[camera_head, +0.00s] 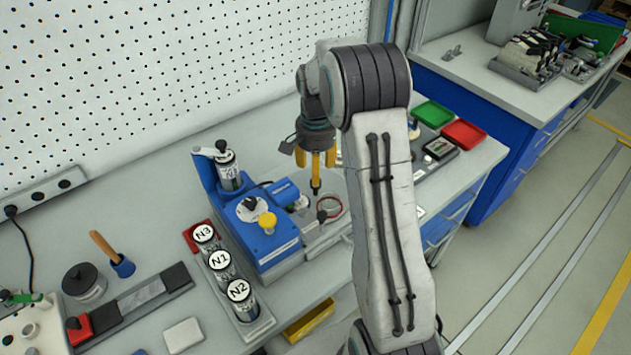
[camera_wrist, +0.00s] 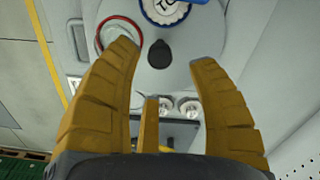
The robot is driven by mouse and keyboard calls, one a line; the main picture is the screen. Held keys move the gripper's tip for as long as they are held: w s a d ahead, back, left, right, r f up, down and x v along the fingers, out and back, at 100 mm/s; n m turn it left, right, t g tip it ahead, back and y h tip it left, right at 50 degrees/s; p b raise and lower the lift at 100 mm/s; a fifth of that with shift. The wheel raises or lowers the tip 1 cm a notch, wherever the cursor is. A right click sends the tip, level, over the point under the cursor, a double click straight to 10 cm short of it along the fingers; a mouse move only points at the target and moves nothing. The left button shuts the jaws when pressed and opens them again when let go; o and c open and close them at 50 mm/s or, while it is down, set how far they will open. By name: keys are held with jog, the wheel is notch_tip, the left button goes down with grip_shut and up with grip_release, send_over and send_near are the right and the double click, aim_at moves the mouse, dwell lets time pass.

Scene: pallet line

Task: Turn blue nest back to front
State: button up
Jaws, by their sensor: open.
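A round disc with a blue rim and a dark-marked white face (camera_wrist: 166,8), which looks like the blue nest, is cut off by the top edge of the wrist view. It sits on a pale grey round plate (camera_wrist: 190,60) with a black knob (camera_wrist: 160,54) and a red ring (camera_wrist: 98,38). The red ring (camera_head: 341,207) and black knob (camera_head: 322,215) also show in the head view, where I cannot make out the blue-rimmed disc for certain. My gripper (camera_head: 317,188) points down above this plate. Its yellow fingers (camera_wrist: 165,62) are spread, with nothing between them.
A blue machine (camera_head: 275,243) with a yellow knob stands left of the plate. A rack of canisters marked N3, N1 and N2 (camera_head: 222,262) stands in front of it. Green (camera_head: 433,114) and red (camera_head: 464,134) trays lie behind my arm. The perforated wall (camera_head: 150,80) bounds the bench.

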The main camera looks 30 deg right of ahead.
aim_at(316, 189)
jog(key=shift+f+p, duration=0.35)
jog(key=shift+f, duration=2.35)
grip_shut()
